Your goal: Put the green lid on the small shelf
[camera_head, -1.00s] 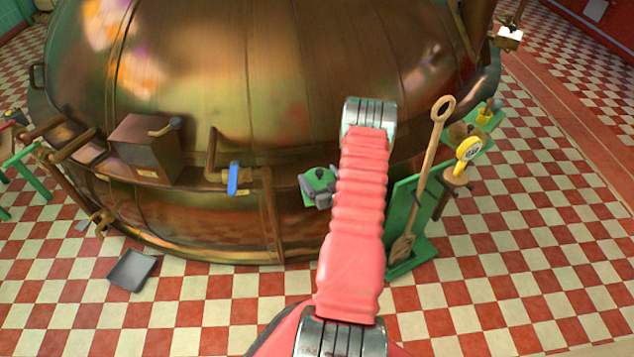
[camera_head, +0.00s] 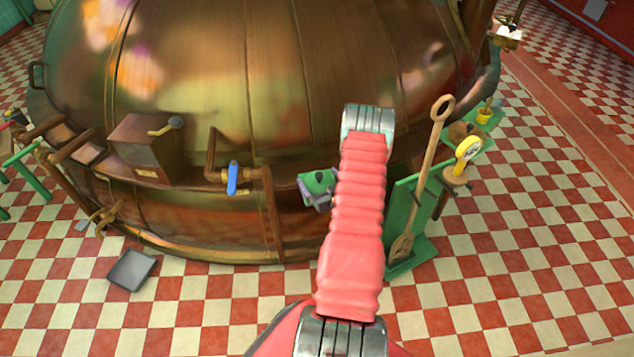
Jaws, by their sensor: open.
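A green lid-like piece (camera_head: 319,180) with a dark spot on top shows at the front rim of the copper kettle, just left of my red-sleeved arm. My gripper (camera_head: 318,203) seems to be the grey piece right by this green piece, partly hidden by the sleeve. It is open. I cannot tell whether its fingers touch the green piece. A small green shelf (camera_head: 481,123) with a yellow pot stands at the kettle's right side. I cannot tell whether it is the task's shelf.
The large copper kettle (camera_head: 200,90) fills the middle. A blue-handled valve (camera_head: 232,178) and pipes are left of my gripper. A wooden paddle (camera_head: 420,180) leans in a green stand (camera_head: 398,218), near a yellow gauge (camera_head: 467,150). A dark tray (camera_head: 132,270) lies on the checkered floor.

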